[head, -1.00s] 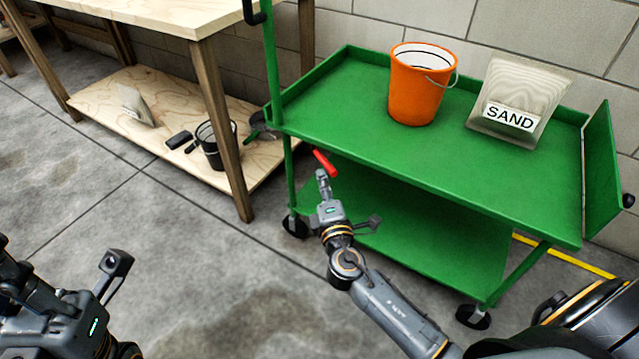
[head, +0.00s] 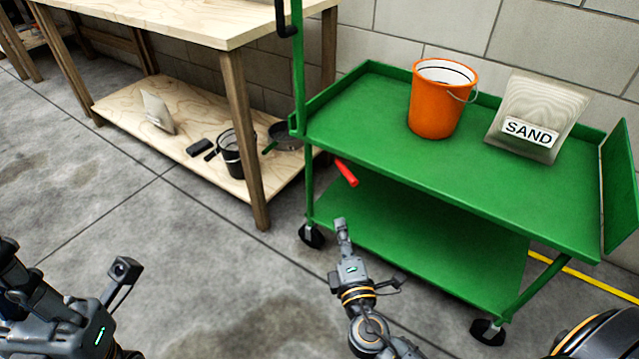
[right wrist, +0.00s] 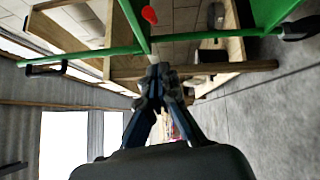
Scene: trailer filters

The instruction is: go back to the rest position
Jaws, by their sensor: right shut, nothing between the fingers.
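My right gripper (head: 341,226) is shut and empty. It is in front of the green cart's (head: 385,145) near left side, over the floor in the head view. Its closed fingers also show in the right wrist view (right wrist: 160,72). A red handle (head: 346,173) juts from the cart just beyond the fingertips, with a visible gap between them; it also shows in the right wrist view (right wrist: 149,14). My left gripper (head: 60,312) is at the lower left, over bare floor and partly cut off by the picture edge. Its fingers are not clear.
An orange bucket (head: 440,105) and a sand bag (head: 540,118) stand on the cart's top. A wooden workbench (head: 185,25) is to its left, with a black bucket (head: 231,155) and other items on its lower shelf. Concrete floor (head: 150,240) is clear in front.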

